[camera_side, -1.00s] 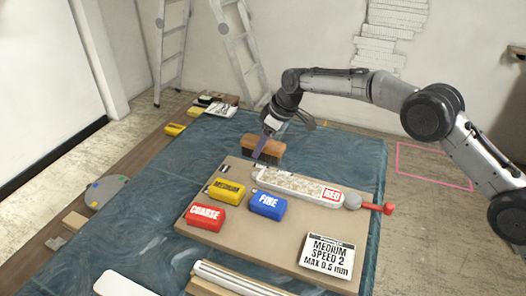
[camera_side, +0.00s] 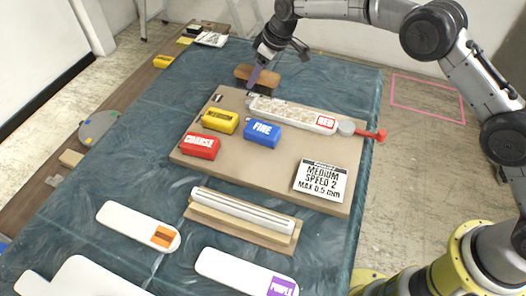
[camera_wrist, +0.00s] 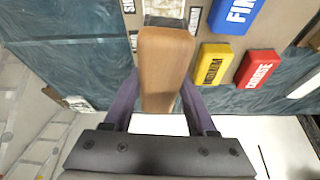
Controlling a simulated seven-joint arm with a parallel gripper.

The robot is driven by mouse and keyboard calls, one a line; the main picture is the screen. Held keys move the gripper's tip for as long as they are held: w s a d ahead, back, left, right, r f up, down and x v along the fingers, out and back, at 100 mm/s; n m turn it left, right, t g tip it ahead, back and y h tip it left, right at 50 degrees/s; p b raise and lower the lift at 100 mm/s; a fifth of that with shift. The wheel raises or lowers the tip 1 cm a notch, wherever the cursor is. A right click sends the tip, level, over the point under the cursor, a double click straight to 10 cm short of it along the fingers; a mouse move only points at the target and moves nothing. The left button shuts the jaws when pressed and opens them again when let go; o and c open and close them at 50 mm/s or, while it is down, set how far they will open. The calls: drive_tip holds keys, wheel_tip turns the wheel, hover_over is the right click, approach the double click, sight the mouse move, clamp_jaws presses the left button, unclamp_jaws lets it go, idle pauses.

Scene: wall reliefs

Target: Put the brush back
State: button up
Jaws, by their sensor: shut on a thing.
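The brush (camera_side: 258,75) has a brown wooden body and dark bristles pointing down. My gripper (camera_side: 252,80) is shut on the brush. In the wrist view, the purple fingers of my gripper (camera_wrist: 162,92) lie on either side of the wooden body of the brush (camera_wrist: 165,62).
On the board are yellow MEDIUM (camera_side: 220,121), red COARSE (camera_side: 200,146) and blue FINE (camera_side: 262,133) blocks and a MEDIUM SPEED 2 sign (camera_side: 321,181). Blue cloth (camera_side: 130,160) is clear left of the board.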

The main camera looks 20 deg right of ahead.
sight(265, 89)
drive_tip(key=s, duration=0.2)
drive_tip(key=s+f, duration=0.1)
drive_tip(key=s, duration=0.2)
drive_tip(key=shift+s, duration=0.1)
drive_tip(key=s, duration=0.5)
drive_tip(key=s+r, duration=0.1)
drive_tip(key=s, duration=0.2)
drive_tip(key=shift+a, duration=0.35)
drive_tip(key=s+r+n, duration=0.1)
drive_tip(key=s+r, duration=0.2)
drive_tip(key=s, duration=0.6)
drive_tip(key=s+r, duration=0.2)
drive_tip(key=s, duration=0.7)
drive_tip(key=w+a+f, duration=0.2)
drive_tip(key=w+f, duration=0.1)
drive_tip(key=w+a+f, duration=0.5)
drive_tip(key=w, duration=0.2)
drive_tip(key=shift+a+f, duration=0.25)
drive_tip(key=shift+f, duration=0.15)
drive_tip(key=shift+w+a+f, duration=0.25)
drive_tip(key=shift+w+f, duration=0.15)
drive_tip(key=shift+f, duration=1.6)
drive_tip(key=shift+f, duration=0.15)
